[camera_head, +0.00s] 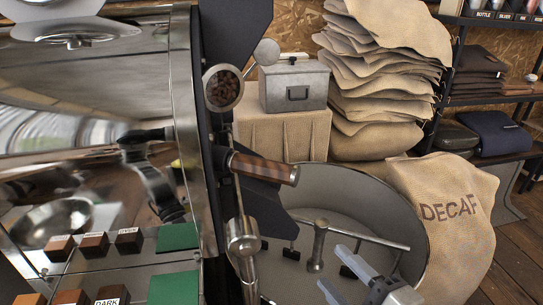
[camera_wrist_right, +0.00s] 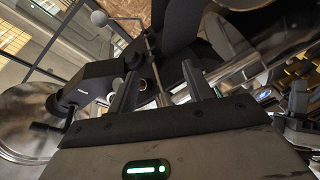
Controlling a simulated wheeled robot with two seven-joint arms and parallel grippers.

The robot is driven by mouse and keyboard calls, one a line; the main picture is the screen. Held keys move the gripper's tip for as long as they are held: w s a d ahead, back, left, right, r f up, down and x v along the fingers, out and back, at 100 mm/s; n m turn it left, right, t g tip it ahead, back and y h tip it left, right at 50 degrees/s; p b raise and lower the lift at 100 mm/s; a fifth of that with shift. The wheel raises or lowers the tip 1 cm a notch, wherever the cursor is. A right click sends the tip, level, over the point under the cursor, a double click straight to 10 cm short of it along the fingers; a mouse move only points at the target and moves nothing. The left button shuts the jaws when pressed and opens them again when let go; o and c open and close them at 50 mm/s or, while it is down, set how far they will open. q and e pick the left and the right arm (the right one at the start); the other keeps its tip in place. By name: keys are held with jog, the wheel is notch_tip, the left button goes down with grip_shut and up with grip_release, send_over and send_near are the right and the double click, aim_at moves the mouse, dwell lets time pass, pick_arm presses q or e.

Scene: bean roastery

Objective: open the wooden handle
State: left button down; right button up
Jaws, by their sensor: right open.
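The wooden handle (camera_head: 264,168) is a striped brown cylinder with a metal end cap. It sticks out to the right from the front of the dark roaster, below a round sight glass (camera_head: 223,88) with beans behind it. My right gripper (camera_head: 338,273) is at the bottom of the head view, over the round cooling bin. It is open and empty, below and right of the handle, clearly apart from it. In the right wrist view the fingers point toward dark machine parts, and I cannot surely pick out the handle there. My left gripper is not in view.
The round metal cooling bin (camera_head: 369,190) with stirring arms lies below the handle. A DECAF sack (camera_head: 447,215) leans on its right. A grey metal box (camera_head: 294,87) and stacked sacks (camera_head: 385,80) stand behind. A glossy panel with wooden blocks (camera_head: 128,240) fills the left.

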aim_at(268, 169)
notch_tip(268, 169, up, 10)
jog(key=a+f+n+y, duration=0.1)
jog(key=a+n+y, duration=0.15)
jog(key=n, duration=0.55)
jog(key=shift+t+y, duration=0.3)
jog(key=shift+y, duration=0.05)
jog(key=p+x, duration=0.1)
jog(key=x, duration=0.3)
jog(key=p+x, duration=0.1)
jog(key=x, duration=0.4)
jog(key=p+x, duration=0.1)
jog(key=x, duration=0.4)
jog(key=shift+w+r, duration=0.2)
jog(key=shift+r, duration=0.15)
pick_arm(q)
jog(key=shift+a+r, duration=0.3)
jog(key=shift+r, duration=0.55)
